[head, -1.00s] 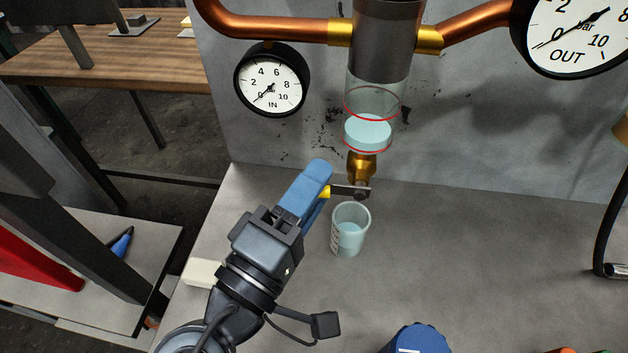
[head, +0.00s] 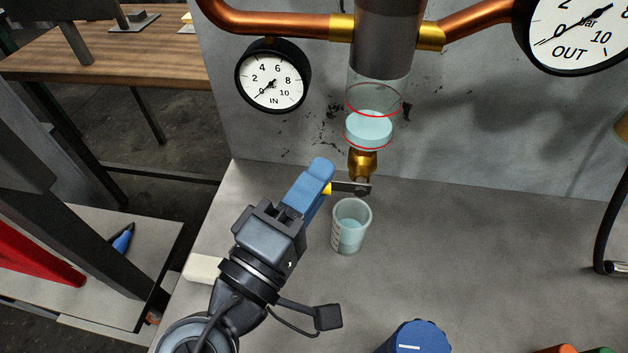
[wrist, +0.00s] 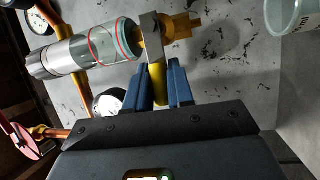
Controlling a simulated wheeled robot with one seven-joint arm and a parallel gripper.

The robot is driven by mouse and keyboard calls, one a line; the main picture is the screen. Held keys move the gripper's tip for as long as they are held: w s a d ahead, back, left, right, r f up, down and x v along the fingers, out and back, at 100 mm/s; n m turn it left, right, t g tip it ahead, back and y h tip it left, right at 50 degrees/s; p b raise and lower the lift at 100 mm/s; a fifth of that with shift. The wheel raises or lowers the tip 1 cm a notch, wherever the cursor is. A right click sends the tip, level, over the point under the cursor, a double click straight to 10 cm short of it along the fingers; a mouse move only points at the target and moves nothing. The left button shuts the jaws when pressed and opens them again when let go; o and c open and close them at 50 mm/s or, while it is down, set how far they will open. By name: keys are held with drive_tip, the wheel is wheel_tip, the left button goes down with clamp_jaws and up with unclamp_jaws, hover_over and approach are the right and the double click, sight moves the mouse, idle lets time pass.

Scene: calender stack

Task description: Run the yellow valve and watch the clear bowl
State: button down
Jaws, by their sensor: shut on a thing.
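The clear bowl (head: 370,108) hangs below a grey cylinder and has two red rings. Pale blue liquid (head: 369,130) fills its lower part, with the surface between the rings. Below it is a brass drain fitting (head: 362,163) with a metal lever. The yellow valve handle (head: 327,188) sits on the lever's left end; it shows larger in the wrist view (wrist: 158,84). My gripper (head: 318,184) has its blue fingers shut on the yellow handle, mostly hiding it in the head view. A clear cup (head: 352,226) with pale blue liquid stands on the bench just below the fitting.
The IN gauge (head: 273,80) is left of the bowl and the OUT gauge (head: 575,30) upper right. Copper pipes run above. A blue knob-like cap (head: 415,338) is at the front, and a black hose (head: 603,210) at right. The bench between is clear.

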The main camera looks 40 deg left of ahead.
drive_tip(key=shift+f, duration=0.1)
drive_tip(key=shift+w+d+f+n+t+y+b, duration=0.15)
drive_tip(key=shift+f+n+y+b, duration=0.15)
drive_tip(key=shift+n, duration=0.3)
drive_tip(key=shift+s+a+f+n+t+y+b, duration=0.1)
drive_tip(key=shift+f+n+b, duration=0.15)
drive_tip(key=shift+n+b, duration=0.3)
drive_tip(key=shift+w+d+f+n+t+y+b, duration=0.15)
drive_tip(key=shift+f+n+y+b, duration=0.1)
drive_tip(key=shift+n, duration=0.4)
drive_tip(key=shift+d+f+n+t+y+b, duration=0.1)
drive_tip(key=shift+f+n+y+b, duration=0.15)
drive_tip(key=shift+n, duration=0.45)
drive_tip(key=shift+a+f+n+t+y+b, duration=0.15)
drive_tip(key=shift+n+y+b, duration=0.25)
drive_tip(key=shift+n, duration=0.3)
drive_tip(key=shift+d+f+n+t+y+b, duration=0.1)
drive_tip(key=shift+d+f+n+y+b, duration=0.15)
drive_tip(key=shift+n, duration=0.45)
drive_tip(key=shift+a+y, duration=0.1)
drive_tip(key=shift+y, duration=0.15)
drive_tip(key=c, duration=1.1)
unclamp_jaws()
drive_tip(key=shift+b+v, duration=0.9)
drive_tip(key=shift+v, duration=3.05)
drive_tip(key=shift+r, duration=0.15)
